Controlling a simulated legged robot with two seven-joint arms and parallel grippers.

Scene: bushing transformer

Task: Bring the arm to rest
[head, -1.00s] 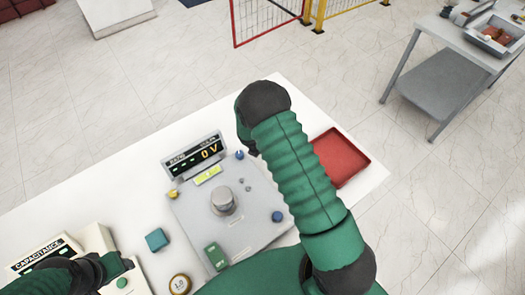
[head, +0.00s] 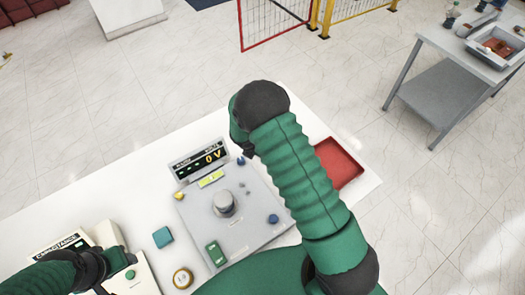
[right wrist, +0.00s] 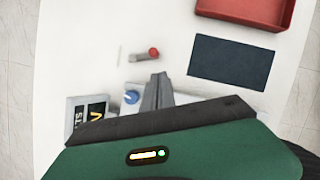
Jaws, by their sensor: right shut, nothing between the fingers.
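My right arm (head: 295,170), in green sleeving, reaches over the white table in the head view. Its dark wrist end hides the fingers there. In the right wrist view my right gripper (right wrist: 158,92) has its grey fingers together with nothing between them, above the table beside a blue knob (right wrist: 131,97). My left gripper (head: 105,266) is at the lower left of the head view, over the capacitance meter (head: 140,280); whether its fingers are open is unclear.
A grey panel unit (head: 250,222) with a display reading 0 V stands left of my right arm. A teal block (head: 162,237) lies left of it. A red tray (head: 340,162) is at the table's right edge. In the right wrist view a dark pad (right wrist: 232,62) lies below the tray.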

